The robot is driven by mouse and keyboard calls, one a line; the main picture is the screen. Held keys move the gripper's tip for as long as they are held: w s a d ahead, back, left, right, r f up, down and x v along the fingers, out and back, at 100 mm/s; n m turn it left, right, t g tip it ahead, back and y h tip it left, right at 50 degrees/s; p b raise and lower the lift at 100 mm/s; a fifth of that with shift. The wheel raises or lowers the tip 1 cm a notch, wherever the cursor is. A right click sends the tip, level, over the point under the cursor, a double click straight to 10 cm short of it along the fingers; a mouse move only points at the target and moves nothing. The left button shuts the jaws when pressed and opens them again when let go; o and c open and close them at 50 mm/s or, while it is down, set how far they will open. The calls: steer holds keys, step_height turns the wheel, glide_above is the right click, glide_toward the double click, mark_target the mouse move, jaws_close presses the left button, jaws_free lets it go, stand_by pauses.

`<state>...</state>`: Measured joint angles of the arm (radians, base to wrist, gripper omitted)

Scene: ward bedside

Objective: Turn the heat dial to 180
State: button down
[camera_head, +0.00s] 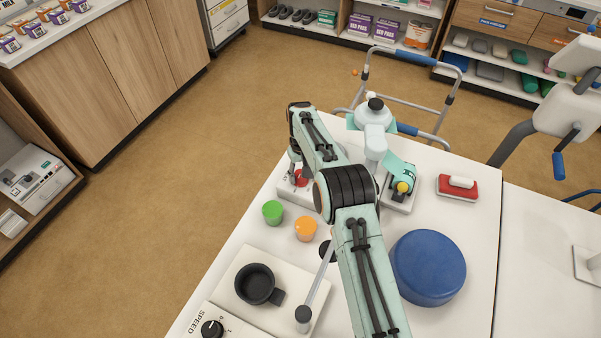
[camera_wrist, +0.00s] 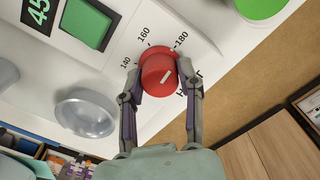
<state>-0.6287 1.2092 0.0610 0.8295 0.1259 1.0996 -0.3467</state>
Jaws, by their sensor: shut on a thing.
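The heat dial (camera_wrist: 158,72) is a round red knob on a white panel (camera_wrist: 110,65) in the wrist view. The marks 140, 160 and 180 run around its far side; lettering on its right is partly hidden by a finger. A white line on the knob slants from lower left to upper right; I cannot tell exactly which mark it meets. My gripper (camera_wrist: 160,75) is shut on the dial, one finger on each side. In the head view the dial (camera_head: 300,179) shows partly, below my gripper (camera_head: 296,160), at the table's left edge.
A green cup (camera_head: 272,212) and an orange cup (camera_head: 306,228) stand near the dial. A blue round block (camera_head: 428,268), a black mug (camera_head: 255,284) and a red-based block (camera_head: 458,189) are on the table. A green square (camera_wrist: 87,24) sits beside the dial's scale.

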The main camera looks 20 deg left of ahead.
steer(key=shift+m, duration=0.6)
steer(key=shift+f, duration=0.1)
steer(key=c, duration=0.7)
jaws_free()
step_height(320, 180, up, 12)
